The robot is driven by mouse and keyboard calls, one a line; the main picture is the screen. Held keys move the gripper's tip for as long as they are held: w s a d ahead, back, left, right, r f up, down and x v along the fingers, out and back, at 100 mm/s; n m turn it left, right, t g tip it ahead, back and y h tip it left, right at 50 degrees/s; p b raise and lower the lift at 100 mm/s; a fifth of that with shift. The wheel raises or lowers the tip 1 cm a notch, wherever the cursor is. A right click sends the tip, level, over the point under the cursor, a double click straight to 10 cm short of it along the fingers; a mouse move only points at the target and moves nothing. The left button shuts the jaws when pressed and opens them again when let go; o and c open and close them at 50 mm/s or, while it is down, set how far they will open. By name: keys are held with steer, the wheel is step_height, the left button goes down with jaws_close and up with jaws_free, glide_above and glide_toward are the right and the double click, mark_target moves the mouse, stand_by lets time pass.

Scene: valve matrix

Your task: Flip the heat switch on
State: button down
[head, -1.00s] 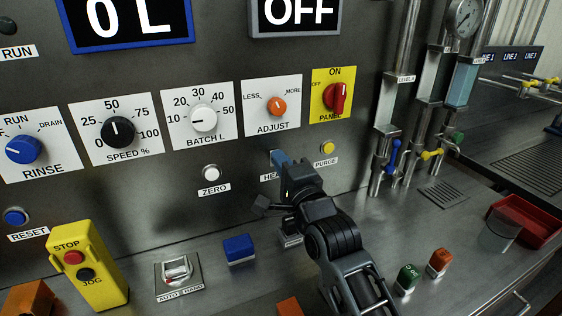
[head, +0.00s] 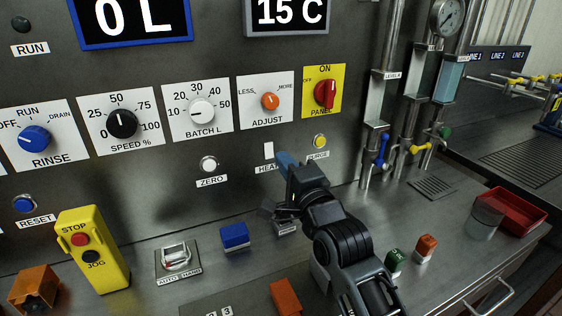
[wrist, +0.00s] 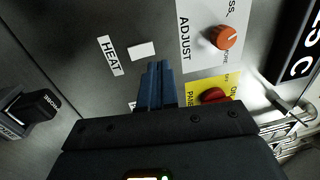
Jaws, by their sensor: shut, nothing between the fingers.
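The heat switch is a small white rectangle (head: 268,150) above the HEAT label on the grey panel, and it also shows in the wrist view (wrist: 141,51). My gripper (head: 284,160) has its blue fingers shut together and empty, just right of the switch in the head view. In the wrist view the fingertips (wrist: 159,66) are close beside the switch; I cannot tell whether they touch the panel. The fingers and arm partly cover the HEAT label (head: 267,169) in the head view. The display (head: 290,14) above reads 15 C.
The orange ADJUST knob (head: 270,100) and red PANEL knob (head: 325,94) are above the gripper. The yellow PURGE button (head: 319,140) is close right, the ZERO button (head: 208,164) left. A blue block (head: 235,236) stands on the counter below.

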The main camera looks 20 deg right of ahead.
steer(key=s+r+b, duration=0.1)
steer(key=s, duration=0.6)
steer(key=shift+s, duration=0.35)
steer(key=shift+s, duration=0.1)
